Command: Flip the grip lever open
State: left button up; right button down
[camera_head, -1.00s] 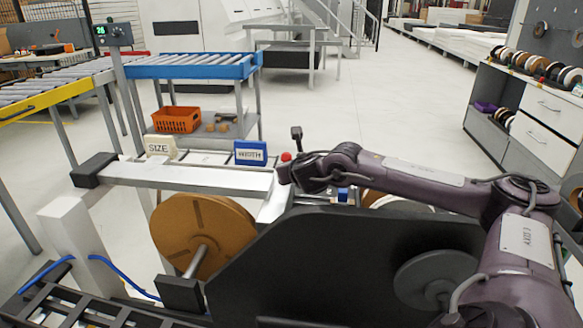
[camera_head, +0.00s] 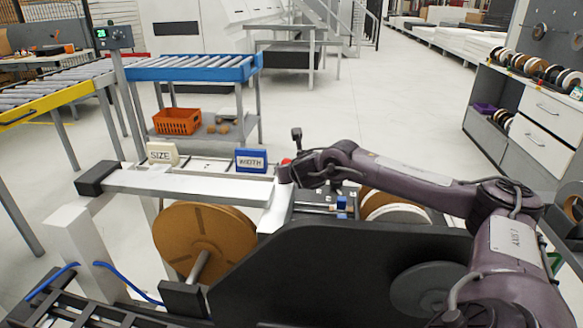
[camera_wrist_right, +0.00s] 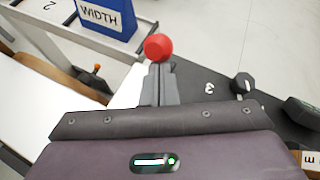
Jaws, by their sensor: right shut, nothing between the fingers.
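A red ball knob (camera_wrist_right: 158,46) sits just beyond the tips of my right gripper (camera_wrist_right: 160,70) in the right wrist view. The fingers are together with nothing between them; whether they touch the knob is unclear. In the head view the red knob (camera_head: 286,161) shows only partly, behind my right gripper (camera_head: 284,174). A black-headed post (camera_head: 297,134) stands just behind the wrist. A black knob (camera_wrist_right: 242,83) beside a "3" mark is to the right in the wrist view. I cannot tell for sure which part is the grip lever. My left gripper is out of view.
The blue WIDTH block (camera_head: 251,159) and cream SIZE block (camera_head: 162,153) stand along the machine's rail. A brown reel (camera_head: 204,240) is below it. A large black panel (camera_head: 335,262) stands close under my right arm. A small orange-tipped lever (camera_wrist_right: 97,68) is at left.

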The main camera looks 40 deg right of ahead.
jog(key=shift+w+d+r+g+y+p, duration=0.2)
jog(key=shift+r+p, duration=0.15)
jog(key=shift+p, duration=0.2)
jog(key=shift+w+d+r+g+y+p, duration=0.1)
jog(key=shift+d+r+p, duration=0.05)
jog(key=shift+r+p, duration=0.3)
pick_arm(q)
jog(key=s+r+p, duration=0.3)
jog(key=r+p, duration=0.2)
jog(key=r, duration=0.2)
jog(key=shift+p, duration=0.3)
pick_arm(e)
jog(key=w+d+r+g+y, duration=0.1)
jog(key=w+d, duration=0.7)
jog(key=d, duration=0.2)
jog(key=shift+w+d+r+m+g+y, duration=0.2)
jog(key=shift+m+g+y, duration=0.1)
jog(key=shift+m+y, duration=0.1)
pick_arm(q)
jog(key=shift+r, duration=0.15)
pick_arm(e)
jog(key=shift+d, duration=0.1)
